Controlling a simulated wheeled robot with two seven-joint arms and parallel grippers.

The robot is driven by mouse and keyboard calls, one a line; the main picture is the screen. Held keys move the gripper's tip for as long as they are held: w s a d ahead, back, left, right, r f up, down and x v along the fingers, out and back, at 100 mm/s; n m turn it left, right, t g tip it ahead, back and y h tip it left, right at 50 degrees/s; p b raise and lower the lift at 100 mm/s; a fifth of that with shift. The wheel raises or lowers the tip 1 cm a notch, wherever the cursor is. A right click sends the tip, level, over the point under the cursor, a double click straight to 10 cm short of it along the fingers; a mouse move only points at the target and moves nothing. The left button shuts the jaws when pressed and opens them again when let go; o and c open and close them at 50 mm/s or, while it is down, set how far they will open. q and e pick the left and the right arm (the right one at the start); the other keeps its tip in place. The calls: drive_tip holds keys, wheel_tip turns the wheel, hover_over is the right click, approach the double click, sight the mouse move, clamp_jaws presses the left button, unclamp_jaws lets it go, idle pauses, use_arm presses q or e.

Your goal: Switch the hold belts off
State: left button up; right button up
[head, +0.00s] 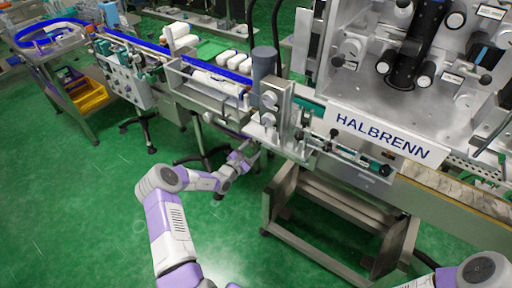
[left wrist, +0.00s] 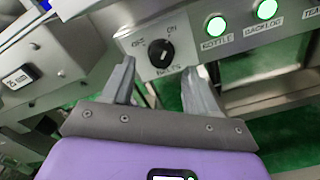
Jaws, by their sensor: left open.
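The belts switch is a black rotary knob (left wrist: 160,53) on a pale plate marked OFF at upper left, ON at upper right and BELTS below. Its small pale mark appears to lean up and right, toward ON. My left gripper (left wrist: 160,68) is open, with one finger at each side of the knob's plate in the left wrist view. Nothing is held, and I cannot tell whether a finger touches the plate. In the head view my left gripper (head: 248,152) is at the machine's front, below the grey column; the knob is too small to tell there. My right gripper is out of view.
Green lamps marked BOTTLE (left wrist: 217,27) and BACKLOG (left wrist: 267,10) glow right of the knob. A box with a black label (left wrist: 20,77) is at left. The HALBRENN machine (head: 380,132) and its metal stand (head: 335,205) are right of my left arm. Green floor lies open at left.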

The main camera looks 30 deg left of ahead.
sight(258, 143)
use_arm(q)
drive_tip(key=shift+w+d+b, duration=0.2)
drive_tip(key=shift+w+b, duration=0.2)
drive_tip(key=shift+w, duration=1.25)
drive_tip(key=shift+c, duration=0.2)
drive_tip(key=c, duration=1)
